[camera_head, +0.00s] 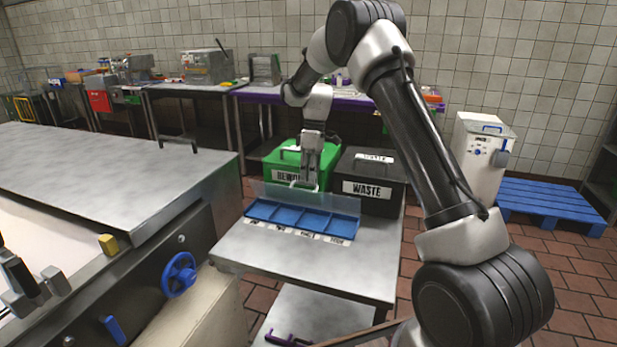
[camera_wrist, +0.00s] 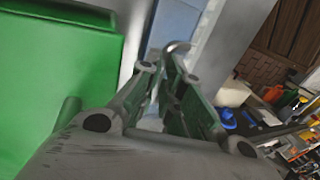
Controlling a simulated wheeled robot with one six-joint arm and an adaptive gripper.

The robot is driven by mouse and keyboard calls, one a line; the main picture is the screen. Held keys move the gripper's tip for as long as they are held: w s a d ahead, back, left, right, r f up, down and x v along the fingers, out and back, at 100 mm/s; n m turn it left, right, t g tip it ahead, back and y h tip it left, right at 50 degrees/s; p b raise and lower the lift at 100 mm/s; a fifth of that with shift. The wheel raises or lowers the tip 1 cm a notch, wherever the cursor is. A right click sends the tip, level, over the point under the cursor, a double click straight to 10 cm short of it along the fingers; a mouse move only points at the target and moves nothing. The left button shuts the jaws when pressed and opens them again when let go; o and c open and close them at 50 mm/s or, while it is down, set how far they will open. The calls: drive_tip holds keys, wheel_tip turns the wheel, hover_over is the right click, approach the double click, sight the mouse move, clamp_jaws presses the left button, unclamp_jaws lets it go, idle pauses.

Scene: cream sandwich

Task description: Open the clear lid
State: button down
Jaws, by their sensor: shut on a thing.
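The blue tray (camera_head: 290,224) with several labelled compartments sits on a small steel table. Its clear lid (camera_head: 335,202) stands tilted up along the tray's back edge, and the compartments show uncovered in front of it. My gripper (camera_head: 306,181) points down at the lid's upper edge and is shut on the lid, seemingly at its small handle. In the wrist view my gripper's fingers (camera_wrist: 166,75) are close together, with a curved grey handle (camera_wrist: 177,47) at their tips. The fingers hide part of the lid's edge.
A green bin (camera_head: 283,157) and a black waste bin (camera_head: 372,186) stand close behind the tray. A large steel counter (camera_head: 90,180) lies to the left. The small table's front (camera_head: 300,261) is clear. A blue pallet (camera_head: 550,203) lies on the floor at right.

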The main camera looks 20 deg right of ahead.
drive_tip(key=shift+s+f, duration=0.15)
drive_tip(key=shift+f, duration=0.5)
drive_tip(key=c, duration=1.6)
unclamp_jaws()
drive_tip(key=shift+f, duration=0.2)
drive_tip(key=shift+o, duration=0.4)
drive_tip(key=shift+r, duration=0.2)
drive_tip(key=shift+w+r, duration=0.1)
drive_tip(key=shift+w, duration=0.1)
